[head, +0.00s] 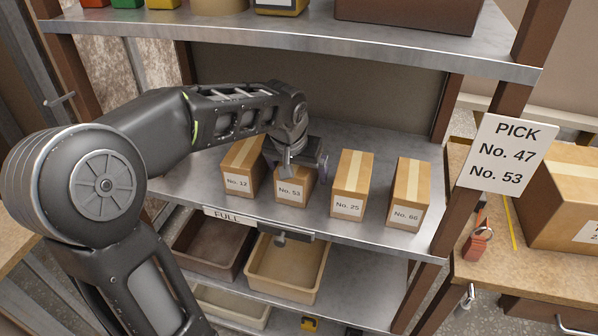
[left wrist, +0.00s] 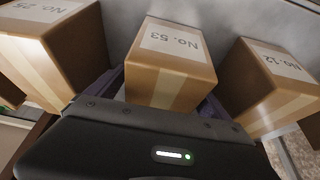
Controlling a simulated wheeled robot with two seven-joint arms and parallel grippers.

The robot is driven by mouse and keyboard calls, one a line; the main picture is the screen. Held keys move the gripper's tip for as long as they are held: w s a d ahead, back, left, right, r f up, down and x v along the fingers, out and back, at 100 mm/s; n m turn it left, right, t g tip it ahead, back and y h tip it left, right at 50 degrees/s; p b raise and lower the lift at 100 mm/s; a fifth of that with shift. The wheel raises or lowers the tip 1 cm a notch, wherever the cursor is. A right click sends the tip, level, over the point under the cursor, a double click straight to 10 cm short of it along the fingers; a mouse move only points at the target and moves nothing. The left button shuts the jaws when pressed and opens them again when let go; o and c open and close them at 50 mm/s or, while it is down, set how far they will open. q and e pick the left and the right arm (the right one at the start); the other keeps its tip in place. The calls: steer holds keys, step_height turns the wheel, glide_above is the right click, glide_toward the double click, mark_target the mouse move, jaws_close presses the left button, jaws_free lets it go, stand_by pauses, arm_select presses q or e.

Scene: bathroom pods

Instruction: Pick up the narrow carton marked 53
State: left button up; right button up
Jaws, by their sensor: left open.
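The narrow carton marked No. 53 (head: 291,191) stands upright on the metal shelf, second from the left in a row of cartons. My left gripper (head: 299,168) is at the carton's top, partly hiding it in the head view. In the left wrist view the No. 53 carton (left wrist: 170,68) sits between the two open fingers, one on each side. I cannot tell whether the fingers touch it. My right gripper is in neither view.
Carton No. 12 (head: 238,168) stands close on the left, carton No. 25 (head: 351,184) on the right, and carton No. 66 (head: 408,194) farther right. A sign (head: 507,153) reads PICK No. 47, No. 53. Bins (head: 287,268) sit below; an upper shelf (head: 300,52) is overhead.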

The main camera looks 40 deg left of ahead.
arm_select(q)
steer(key=shift+c, duration=0.5)
steer(key=c, duration=1.8)
steer(key=shift+c, duration=0.4)
steer(key=shift+r, duration=0.15)
steer(key=shift+r+p, duration=0.2)
steer(key=shift+p, duration=0.15)
steer(key=shift+w+r, duration=0.1)
steer(key=shift+r, duration=0.05)
step_height(320, 180, up, 3)
steer(key=shift+r, duration=0.1)
steer(key=s+d+b, duration=0.1)
steer(key=s+d, duration=0.1)
steer(key=s, duration=0.6)
steer(key=s+d+b, duration=0.1)
steer(key=s+d, duration=0.2)
steer(key=s, duration=0.6)
steer(key=shift+s+d, duration=0.15)
steer(key=shift+d, duration=0.1)
